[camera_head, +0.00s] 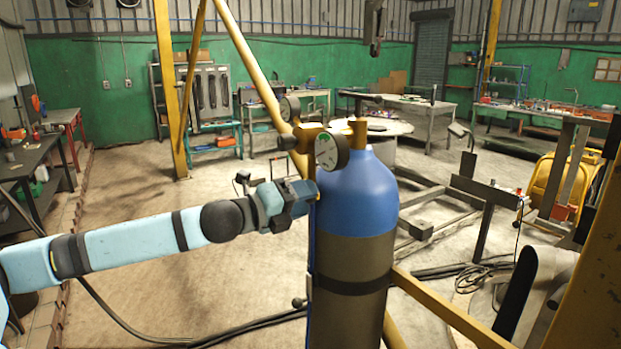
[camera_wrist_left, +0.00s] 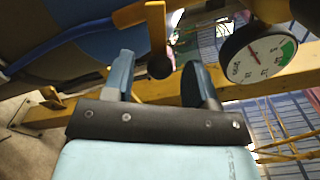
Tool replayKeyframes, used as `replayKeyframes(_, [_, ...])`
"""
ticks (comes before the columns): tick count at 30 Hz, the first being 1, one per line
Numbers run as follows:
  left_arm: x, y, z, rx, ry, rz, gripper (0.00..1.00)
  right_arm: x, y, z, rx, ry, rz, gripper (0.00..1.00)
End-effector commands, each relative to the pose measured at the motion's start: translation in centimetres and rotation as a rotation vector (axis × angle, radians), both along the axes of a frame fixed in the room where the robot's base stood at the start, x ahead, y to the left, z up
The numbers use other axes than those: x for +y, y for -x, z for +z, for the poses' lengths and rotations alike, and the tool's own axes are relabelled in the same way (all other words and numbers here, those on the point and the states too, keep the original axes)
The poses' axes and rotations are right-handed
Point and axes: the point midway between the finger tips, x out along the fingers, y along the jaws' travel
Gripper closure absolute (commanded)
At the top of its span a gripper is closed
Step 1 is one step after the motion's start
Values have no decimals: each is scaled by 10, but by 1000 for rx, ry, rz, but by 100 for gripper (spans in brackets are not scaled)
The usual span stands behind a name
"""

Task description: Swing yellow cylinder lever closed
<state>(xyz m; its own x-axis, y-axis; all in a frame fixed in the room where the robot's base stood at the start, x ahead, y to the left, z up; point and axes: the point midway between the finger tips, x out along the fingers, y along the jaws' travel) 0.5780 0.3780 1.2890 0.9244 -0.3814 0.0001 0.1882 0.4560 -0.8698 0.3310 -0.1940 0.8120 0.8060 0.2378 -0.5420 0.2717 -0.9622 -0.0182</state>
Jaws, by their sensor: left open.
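The gas cylinder (camera_head: 350,240), blue on top and dark below, stands upright in the middle of the head view. A yellow valve fitting (camera_head: 357,130) and a round gauge (camera_head: 331,151) sit on top. In the left wrist view the yellow lever (camera_wrist_left: 156,30) hangs down, ending in a dark round knob (camera_wrist_left: 159,67). My left gripper (camera_head: 308,192) is beside the cylinder's blue shoulder, below the gauge. In the wrist view its blue fingers (camera_wrist_left: 160,72) are open, with the knob showing in the gap between them; contact cannot be told. My right gripper is not in view.
The gauge (camera_wrist_left: 260,56) is close to the right finger in the wrist view. A slanting yellow beam (camera_head: 250,62) passes behind the valve. Dark cables (camera_head: 250,328) lie on the floor. A workbench (camera_head: 30,158) stands at the far left; the floor between is mostly clear.

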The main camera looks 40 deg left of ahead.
Motion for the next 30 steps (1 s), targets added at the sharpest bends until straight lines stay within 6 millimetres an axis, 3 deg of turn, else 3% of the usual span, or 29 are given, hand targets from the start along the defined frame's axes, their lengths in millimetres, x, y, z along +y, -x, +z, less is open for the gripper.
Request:
replayKeyframes(6, [-7, -16, 2, 0, 1, 0, 48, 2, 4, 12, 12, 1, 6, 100])
replayKeyframes(16, [-8, -18, -1, 0, -1, -1, 48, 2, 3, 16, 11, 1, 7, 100])
replayKeyframes(17, [-8, -18, -1, 0, -1, -1, 50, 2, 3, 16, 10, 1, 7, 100])
replayKeyframes(23, [-8, -18, -1, 0, -1, -1, 96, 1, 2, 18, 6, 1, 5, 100])
replayKeyframes(30, [-8, -18, 3, 7, 19, 0, 97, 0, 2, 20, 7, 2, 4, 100])
